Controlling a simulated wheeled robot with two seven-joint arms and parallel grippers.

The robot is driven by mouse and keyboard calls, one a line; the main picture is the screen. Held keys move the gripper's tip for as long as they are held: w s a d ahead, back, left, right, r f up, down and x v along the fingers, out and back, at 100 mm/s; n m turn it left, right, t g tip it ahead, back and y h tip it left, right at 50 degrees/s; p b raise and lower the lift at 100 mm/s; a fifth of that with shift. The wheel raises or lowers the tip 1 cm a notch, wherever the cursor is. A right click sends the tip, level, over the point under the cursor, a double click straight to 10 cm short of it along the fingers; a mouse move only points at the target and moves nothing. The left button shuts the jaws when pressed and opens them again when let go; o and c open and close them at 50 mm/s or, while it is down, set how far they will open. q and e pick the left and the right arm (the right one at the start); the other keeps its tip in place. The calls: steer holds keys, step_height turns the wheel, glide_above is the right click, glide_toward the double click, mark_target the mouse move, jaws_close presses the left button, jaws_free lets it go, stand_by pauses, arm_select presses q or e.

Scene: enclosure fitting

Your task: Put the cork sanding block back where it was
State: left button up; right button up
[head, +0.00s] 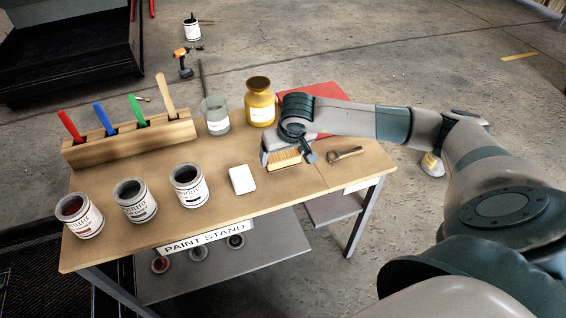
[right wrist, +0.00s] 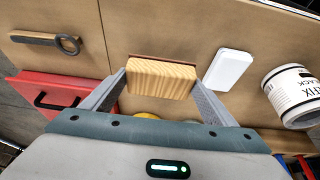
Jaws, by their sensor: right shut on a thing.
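A tan block with striped grain (head: 285,158), which I take to be the cork sanding block, is between the fingers of my right gripper (head: 284,150) over the right part of the paint stand (head: 215,200). In the right wrist view the block (right wrist: 160,78) sits squarely between the two fingertips of the gripper (right wrist: 160,85), which is shut on it. A thin brown strip (right wrist: 162,57) shows along its far edge. I cannot tell whether the block touches the tabletop. My left gripper is not in view.
A white slab (head: 242,179) lies left of the block; a ring-ended tool (head: 346,154) lies right. Labelled cans (head: 189,185), a glass jar (head: 216,117), a yellow pot (head: 259,103) and a wooden rack (head: 128,140) stand further left. A red case (head: 318,92) is behind.

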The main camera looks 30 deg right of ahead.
mark_target(283, 164)
steer(key=shift+f, duration=0.1)
steer(key=shift+f, duration=0.35)
steer(key=shift+f+p, duration=0.6)
steer(key=shift+f, duration=0.95)
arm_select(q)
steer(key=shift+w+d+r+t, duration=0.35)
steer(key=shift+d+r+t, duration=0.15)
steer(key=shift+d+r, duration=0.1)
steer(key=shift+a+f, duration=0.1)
arm_select(e)
steer(key=shift+f, duration=0.1)
steer(key=o, duration=1.1)
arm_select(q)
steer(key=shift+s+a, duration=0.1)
